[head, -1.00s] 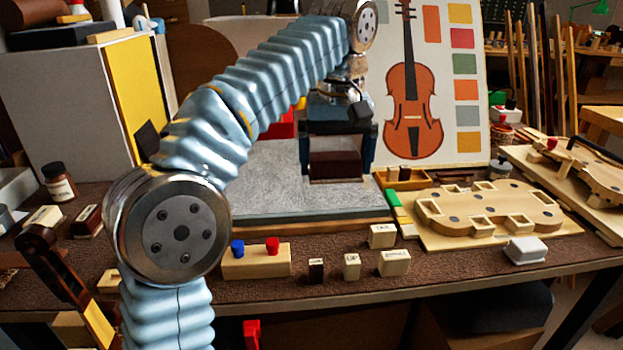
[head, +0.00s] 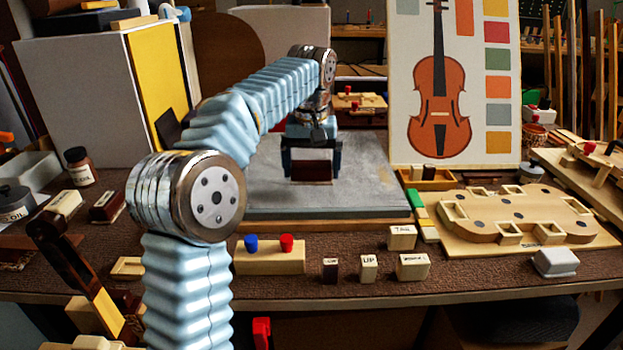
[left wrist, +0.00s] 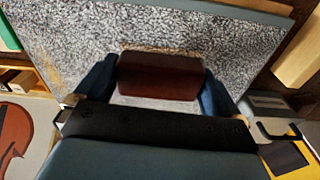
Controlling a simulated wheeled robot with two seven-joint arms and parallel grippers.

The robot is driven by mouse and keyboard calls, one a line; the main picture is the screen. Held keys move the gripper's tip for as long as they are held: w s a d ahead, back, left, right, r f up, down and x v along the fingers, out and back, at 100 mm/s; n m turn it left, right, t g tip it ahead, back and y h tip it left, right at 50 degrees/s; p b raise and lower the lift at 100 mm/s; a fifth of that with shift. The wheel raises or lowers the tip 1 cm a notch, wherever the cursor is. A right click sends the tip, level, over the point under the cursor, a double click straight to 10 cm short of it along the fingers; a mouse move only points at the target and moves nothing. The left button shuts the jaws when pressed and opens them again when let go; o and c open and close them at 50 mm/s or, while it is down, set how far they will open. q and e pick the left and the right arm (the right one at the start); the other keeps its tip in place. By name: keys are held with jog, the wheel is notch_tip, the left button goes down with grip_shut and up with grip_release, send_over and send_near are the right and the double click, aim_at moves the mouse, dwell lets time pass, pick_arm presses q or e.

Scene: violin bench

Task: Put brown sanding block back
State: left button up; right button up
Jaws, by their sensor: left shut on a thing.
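The brown sanding block (head: 311,171) is dark reddish brown. My left gripper (head: 311,160) is shut on it, with one dark blue finger at each end. Both are over the grey slab (head: 375,190) in the middle of the bench. In the left wrist view the block (left wrist: 160,78) sits level between the fingers, with a thin tan edge along its far side. I cannot tell whether it touches the slab. My right gripper is not in view.
A wooden holder (head: 270,259) with blue and red knobs and several small labelled blocks (head: 412,267) stand in front of the slab. A violin-shaped wooden form (head: 520,215) lies to the right. A small jar (head: 79,167) and another dark block (head: 107,206) are at the left.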

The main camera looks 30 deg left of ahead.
aim_at(311, 178)
pick_arm(q)
jog(key=shift+f+b, duration=0.3)
jog(key=shift+f, duration=1.3)
jog(key=o, duration=1.3)
jog(key=shift+f, duration=0.1)
jog(key=shift+c, duration=0.2)
jog(key=shift+r, duration=0.35)
jog(key=r, duration=0.7)
jog(key=r+p, duration=0.1)
jog(key=r, duration=0.2)
jog(key=shift+s+d+r, duration=0.15)
jog(key=shift+s+r, duration=0.2)
jog(key=shift+r, duration=0.4)
